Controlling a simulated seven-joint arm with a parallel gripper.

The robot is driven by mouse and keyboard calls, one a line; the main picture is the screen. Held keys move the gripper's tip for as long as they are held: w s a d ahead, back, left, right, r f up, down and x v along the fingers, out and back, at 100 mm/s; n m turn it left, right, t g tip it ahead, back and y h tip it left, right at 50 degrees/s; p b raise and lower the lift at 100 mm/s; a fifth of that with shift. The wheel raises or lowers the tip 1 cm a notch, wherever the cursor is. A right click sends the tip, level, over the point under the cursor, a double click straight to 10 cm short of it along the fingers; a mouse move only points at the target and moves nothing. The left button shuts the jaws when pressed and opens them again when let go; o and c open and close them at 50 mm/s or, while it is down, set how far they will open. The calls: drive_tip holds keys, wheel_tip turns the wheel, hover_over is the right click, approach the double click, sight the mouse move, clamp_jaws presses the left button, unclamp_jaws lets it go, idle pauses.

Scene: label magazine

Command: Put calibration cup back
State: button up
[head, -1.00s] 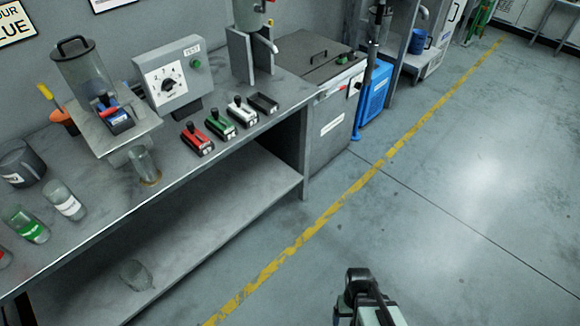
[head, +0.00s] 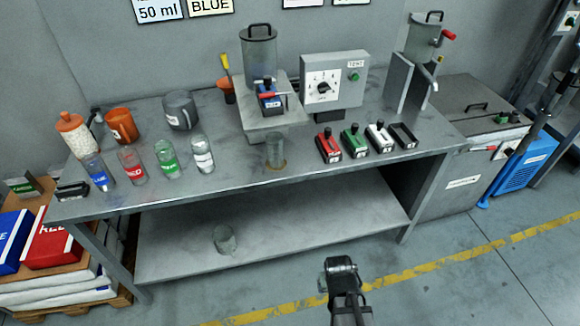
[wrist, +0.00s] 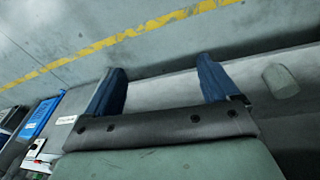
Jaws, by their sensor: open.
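Two clear cups without a readable label show, and I cannot tell which is the calibration cup. One clear cup (head: 276,150) stands on the bench top near its front edge, on a brownish ring, just in front of the dispenser. The other clear cup (head: 225,239) is on the lower shelf; a pale cup-like shape (wrist: 281,80) shows at the right in the wrist view. My gripper (wrist: 161,66) has its two blue fingers spread wide with nothing between them. In the head view my arm is at the bottom, in front of the bench and apart from both cups.
The bench (head: 225,185) holds labelled jars, including a blue one (head: 98,172), a grey dial box (head: 335,85) and several coloured blocks (head: 328,147). The lower shelf (head: 320,220) is mostly bare. A grey cabinet (head: 465,165) stands right. Floor in front is clear.

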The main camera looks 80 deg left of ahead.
drive_tip(key=s+a+r+n+y, duration=0.1)
drive_tip(key=s+a+r+y, duration=0.35)
drive_tip(key=a+r, duration=0.4)
drive_tip(key=n+g+y, duration=0.1)
drive_tip(key=g+y, duration=0.1)
drive_tip(key=y, duration=1)
approach(277, 152)
drive_tip(key=a, duration=0.5)
drive_tip(key=a+r, duration=0.1)
drive_tip(key=a, duration=0.1)
drive_tip(key=shift+w+a, duration=0.15)
drive_tip(key=shift+a, duration=0.2)
drive_tip(key=a, duration=0.2)
drive_tip(key=a+f, duration=0.1)
drive_tip(key=a, duration=0.1)
drive_tip(key=shift+s+a, duration=0.1)
drive_tip(key=shift+s, duration=0.1)
drive_tip(key=shift+a+r, duration=0.1)
drive_tip(key=shift+a, duration=0.35)
drive_tip(key=shift+d, duration=0.1)
drive_tip(key=c, duration=1.2)
